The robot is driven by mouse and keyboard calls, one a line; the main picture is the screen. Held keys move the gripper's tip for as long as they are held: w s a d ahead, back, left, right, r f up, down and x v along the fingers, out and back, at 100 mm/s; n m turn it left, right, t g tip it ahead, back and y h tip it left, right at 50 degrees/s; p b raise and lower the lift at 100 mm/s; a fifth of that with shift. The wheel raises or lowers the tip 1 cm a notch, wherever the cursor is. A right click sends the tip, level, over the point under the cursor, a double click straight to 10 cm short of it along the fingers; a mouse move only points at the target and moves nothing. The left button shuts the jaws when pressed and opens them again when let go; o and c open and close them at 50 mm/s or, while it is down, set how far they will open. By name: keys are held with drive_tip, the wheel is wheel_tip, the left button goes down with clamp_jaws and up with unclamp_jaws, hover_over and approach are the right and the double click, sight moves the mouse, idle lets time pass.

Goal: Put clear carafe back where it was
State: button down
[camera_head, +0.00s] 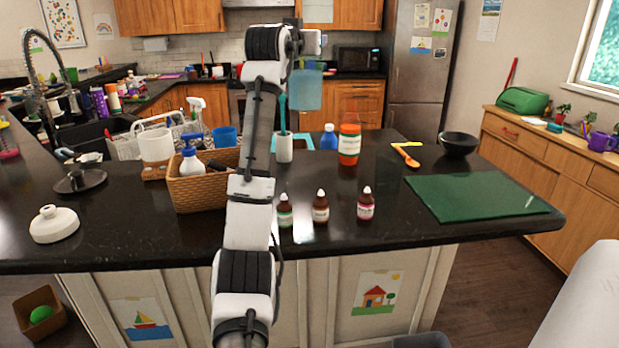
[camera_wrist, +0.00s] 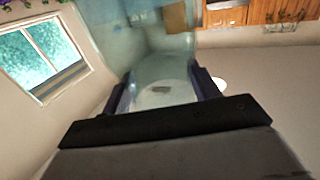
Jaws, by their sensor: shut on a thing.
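The clear carafe (camera_head: 305,92), a see-through bluish vessel, hangs in the air above the back of the dark island counter in the head view. My gripper (camera_head: 308,66) is at its top end and shut on it. In the wrist view the carafe (camera_wrist: 160,60) fills the space between the two dark fingers of my gripper (camera_wrist: 163,90). The far end of the carafe is hard to make out there. My arm hides part of the counter behind it.
The dark counter (camera_head: 330,190) holds a wicker basket (camera_head: 195,190), a grey cup (camera_head: 284,148), an orange-labelled bottle (camera_head: 349,145), several small dropper bottles (camera_head: 320,208), a black bowl (camera_head: 458,143) and a green mat (camera_head: 475,197). A sink (camera_head: 95,133) lies at the left. Bare counter shows left of the mat.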

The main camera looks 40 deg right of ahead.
wheel_tip(320, 180, down, 20)
drive_tip(key=p, duration=0.4)
drive_tip(key=shift+d+r, duration=0.15)
drive_tip(key=shift+r, duration=0.05)
drive_tip(key=shift+w, duration=0.1)
drive_tip(key=shift+f, duration=0.15)
drive_tip(key=shift+c, duration=1.9)
unclamp_jaws()
